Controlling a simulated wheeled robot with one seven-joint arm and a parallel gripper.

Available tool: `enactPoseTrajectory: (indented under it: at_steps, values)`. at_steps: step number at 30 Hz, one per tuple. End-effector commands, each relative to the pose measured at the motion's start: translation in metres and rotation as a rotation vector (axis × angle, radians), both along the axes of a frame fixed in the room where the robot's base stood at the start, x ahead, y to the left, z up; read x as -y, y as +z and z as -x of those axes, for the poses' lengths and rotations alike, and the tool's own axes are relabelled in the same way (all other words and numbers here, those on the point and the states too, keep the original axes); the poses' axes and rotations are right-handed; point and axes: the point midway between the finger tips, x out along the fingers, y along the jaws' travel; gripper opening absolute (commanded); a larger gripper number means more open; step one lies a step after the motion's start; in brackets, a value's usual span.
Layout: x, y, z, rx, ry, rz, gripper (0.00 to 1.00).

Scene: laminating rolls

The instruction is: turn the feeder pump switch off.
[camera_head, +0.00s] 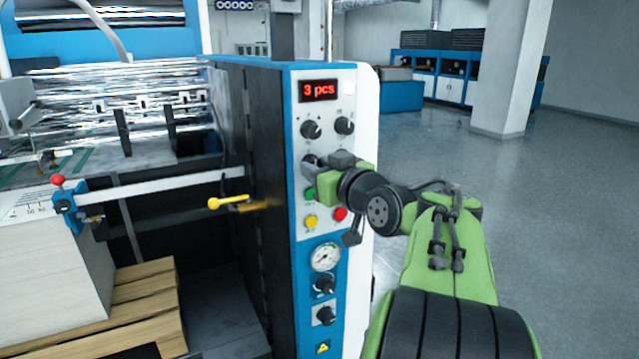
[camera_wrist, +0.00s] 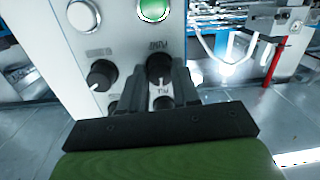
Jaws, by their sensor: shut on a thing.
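The feeder pump switch is a black rotary knob (camera_head: 307,160) in the left column of the machine's control panel, above the green button. In the wrist view the knob (camera_wrist: 160,67) sits between the two fingers of my gripper (camera_wrist: 157,82); the lettering beside it is upside down and seems to read PUMP. My gripper (camera_head: 322,161) reaches the panel from the right and is shut on this knob. The fingers cover part of it, so its exact setting cannot be told.
Another black knob (camera_wrist: 102,75) is close beside the fingers. Two more knobs (camera_head: 310,129) (camera_head: 344,126) sit above, under a red display (camera_head: 319,90) reading "3 pcs". Green (camera_head: 309,193), yellow (camera_head: 311,222) and red (camera_head: 340,214) buttons are below. Open floor lies right.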

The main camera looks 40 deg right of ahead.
Motion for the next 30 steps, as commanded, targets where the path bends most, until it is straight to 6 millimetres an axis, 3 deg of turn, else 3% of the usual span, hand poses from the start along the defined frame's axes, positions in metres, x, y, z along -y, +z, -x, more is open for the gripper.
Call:
enactPoseTrajectory:
  at_steps: [22,23,27,30]
  values:
    - [-0.0003,-0.0015,-0.0003,-0.031,0.002,0.082,0.00]
    - [-0.0003,-0.0015,-0.0003,-0.031,0.002,0.082,0.34]
    - [-0.0002,-0.0010,-0.0003,-0.030,0.001,0.082,0.55]
    - [0.0000,-0.0008,-0.0001,-0.029,0.001,0.083,0.56]
